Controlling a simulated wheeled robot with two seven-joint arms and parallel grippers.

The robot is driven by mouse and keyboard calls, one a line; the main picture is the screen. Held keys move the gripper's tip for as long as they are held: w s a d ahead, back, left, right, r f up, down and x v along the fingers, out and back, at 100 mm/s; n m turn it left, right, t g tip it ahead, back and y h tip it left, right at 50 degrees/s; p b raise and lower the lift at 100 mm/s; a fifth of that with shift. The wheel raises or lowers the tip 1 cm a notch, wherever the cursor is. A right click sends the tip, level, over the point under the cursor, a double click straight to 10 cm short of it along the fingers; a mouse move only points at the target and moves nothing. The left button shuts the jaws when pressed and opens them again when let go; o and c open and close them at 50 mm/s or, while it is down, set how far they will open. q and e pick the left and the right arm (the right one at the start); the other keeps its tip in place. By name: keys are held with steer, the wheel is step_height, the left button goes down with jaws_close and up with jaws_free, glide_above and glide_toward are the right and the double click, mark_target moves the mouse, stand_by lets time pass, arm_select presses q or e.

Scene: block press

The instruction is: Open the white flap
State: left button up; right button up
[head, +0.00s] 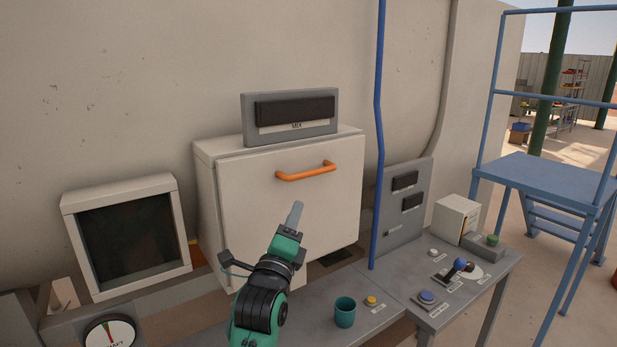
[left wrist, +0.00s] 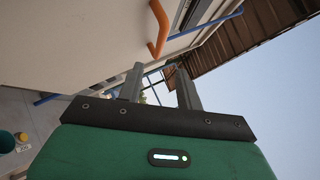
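The white flap (head: 290,215) is the front of a white box on the wall and looks shut. An orange handle (head: 306,171) runs across its upper part. In the left wrist view the flap (left wrist: 75,45) fills the upper left, and the handle (left wrist: 159,28) stands out from it, beyond my fingertips. My left gripper (head: 295,213) is in front of the flap, below and left of the handle, and apart from it. In the left wrist view its two fingers (left wrist: 162,85) are spread with nothing between them. My right gripper is in neither view.
A teal cup (head: 345,312) and a yellow button (head: 371,301) are on the grey bench below right. A blue vertical pipe (head: 378,130) stands just right of the box. A panel marked MIX (head: 292,116) sits on top. A dark-screened box (head: 128,238) is at left.

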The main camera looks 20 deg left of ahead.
mark_target(309, 174)
arm_select(q)
steer(key=p+x, duration=0.5)
steer(key=x, duration=0.7)
steer(key=shift+w+r, duration=0.2)
steer(key=shift+w, duration=0.15)
steer(key=shift+w+r+p, duration=0.1)
steer(key=shift+w+p, duration=0.25)
steer(key=shift+w, duration=0.15)
jaws_close()
